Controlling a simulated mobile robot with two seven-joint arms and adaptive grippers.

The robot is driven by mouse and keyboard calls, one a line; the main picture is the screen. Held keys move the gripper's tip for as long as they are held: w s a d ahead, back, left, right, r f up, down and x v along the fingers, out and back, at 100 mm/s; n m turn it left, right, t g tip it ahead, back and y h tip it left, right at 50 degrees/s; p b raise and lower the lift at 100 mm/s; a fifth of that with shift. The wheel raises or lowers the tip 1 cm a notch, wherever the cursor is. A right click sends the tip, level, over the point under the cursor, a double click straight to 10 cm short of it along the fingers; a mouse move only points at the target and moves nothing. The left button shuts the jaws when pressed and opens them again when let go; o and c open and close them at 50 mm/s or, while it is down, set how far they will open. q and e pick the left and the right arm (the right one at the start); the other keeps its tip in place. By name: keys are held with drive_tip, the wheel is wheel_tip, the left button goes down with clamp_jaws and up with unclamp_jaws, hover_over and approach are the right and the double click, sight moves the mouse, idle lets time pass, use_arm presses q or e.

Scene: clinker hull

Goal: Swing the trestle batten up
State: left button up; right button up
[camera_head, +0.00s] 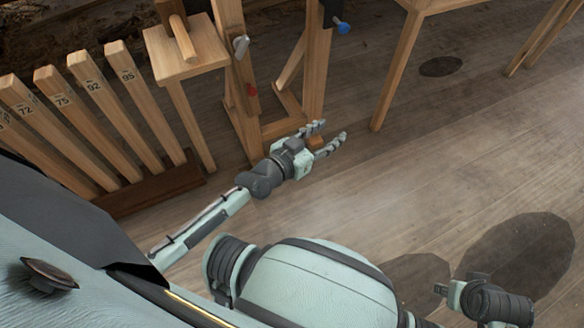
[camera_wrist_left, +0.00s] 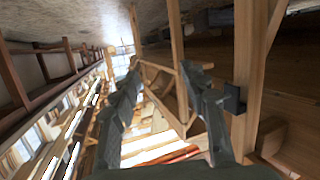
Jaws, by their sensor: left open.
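A wooden trestle (camera_head: 236,70) stands upright at the upper centre of the head view, with a red mark on its near post. A wooden crosspiece (camera_head: 285,126) runs low between its posts; I cannot tell whether this is the batten. My left gripper (camera_head: 334,130) is open in front of the trestle's foot, pointing right. A small brown wooden piece (camera_head: 316,142) shows between its fingers; I cannot tell whether they touch it. In the left wrist view the open fingers (camera_wrist_left: 162,68) frame wooden framing (camera_wrist_left: 180,92) beyond.
A rack of numbered wooden slats (camera_head: 95,95) stands at the left. A small wooden stand (camera_head: 190,55) adjoins the trestle. Clamps with a grey handle (camera_head: 241,46) and a blue handle (camera_head: 342,27) sit on the posts. Another trestle leg (camera_head: 398,75) stands right. Floor (camera_head: 440,160) is clear.

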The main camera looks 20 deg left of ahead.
use_arm(q)
drive_tip(key=s+a+f+g+y+p, duration=0.2)
drive_tip(key=s+a+f+g, duration=0.3)
drive_tip(key=s+f, duration=0.3)
drive_tip(key=shift+s+f+g+p, duration=0.15)
drive_tip(key=shift+s+g+p, duration=0.3)
drive_tip(key=shift+s, duration=0.2)
drive_tip(key=shift+c, duration=0.5)
